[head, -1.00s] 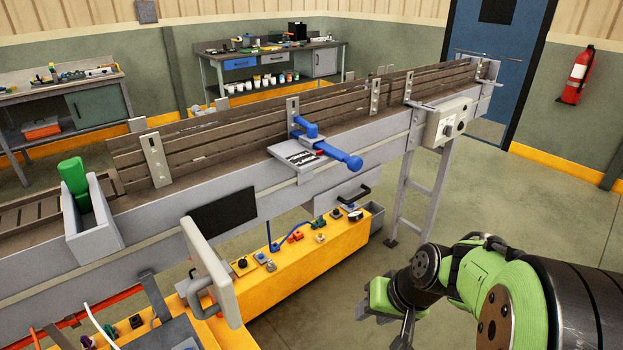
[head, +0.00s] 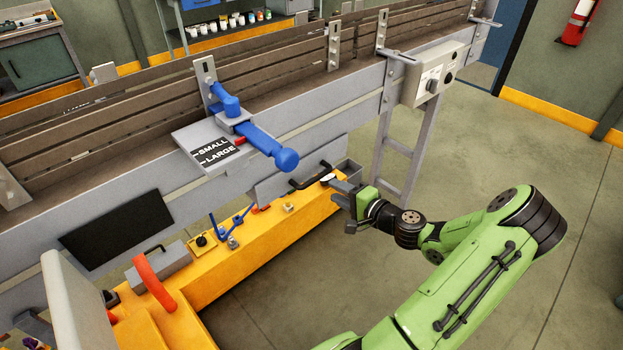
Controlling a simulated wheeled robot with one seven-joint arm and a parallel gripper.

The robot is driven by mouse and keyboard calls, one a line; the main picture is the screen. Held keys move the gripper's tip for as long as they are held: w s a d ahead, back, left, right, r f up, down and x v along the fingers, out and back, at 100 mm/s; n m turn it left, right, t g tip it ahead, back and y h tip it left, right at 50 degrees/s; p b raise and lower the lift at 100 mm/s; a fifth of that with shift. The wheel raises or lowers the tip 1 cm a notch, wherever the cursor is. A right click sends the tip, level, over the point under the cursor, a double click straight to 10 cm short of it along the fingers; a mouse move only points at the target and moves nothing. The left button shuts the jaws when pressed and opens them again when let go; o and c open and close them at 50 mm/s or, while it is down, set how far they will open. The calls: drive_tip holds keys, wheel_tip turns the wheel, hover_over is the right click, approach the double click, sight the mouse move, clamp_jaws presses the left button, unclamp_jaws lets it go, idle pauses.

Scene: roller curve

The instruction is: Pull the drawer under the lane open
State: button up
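The drawer is a grey box with a flat grey front (head: 270,188) under the roller lane (head: 130,160). It looks shut. Its black bar handle (head: 308,179) sits toward the right end of the front. My gripper (head: 334,192) is just right of the handle, its fingers pointing left toward it. The fingers look apart, with a gap between them and nothing seen held. They overlap the edge of the yellow bench in the picture, so I cannot tell whether a fingertip touches the handle.
A yellow bench (head: 262,250) with small parts runs below the drawer. A blue-handled stop (head: 270,150) and a SMALL/LARGE plate (head: 190,135) jut out above. A control box (head: 425,75) and lane leg (head: 400,148) stand to the right.

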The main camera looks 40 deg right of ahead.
sight(316, 181)
drive_tip(key=x, duration=0.9)
drive_tip(key=shift+w+f+b, duration=0.1)
drive_tip(key=shift+w+b, duration=0.25)
drive_tip(key=shift+w, duration=0.05)
drive_tip(key=shift+c, duration=0.2)
clamp_jaws()
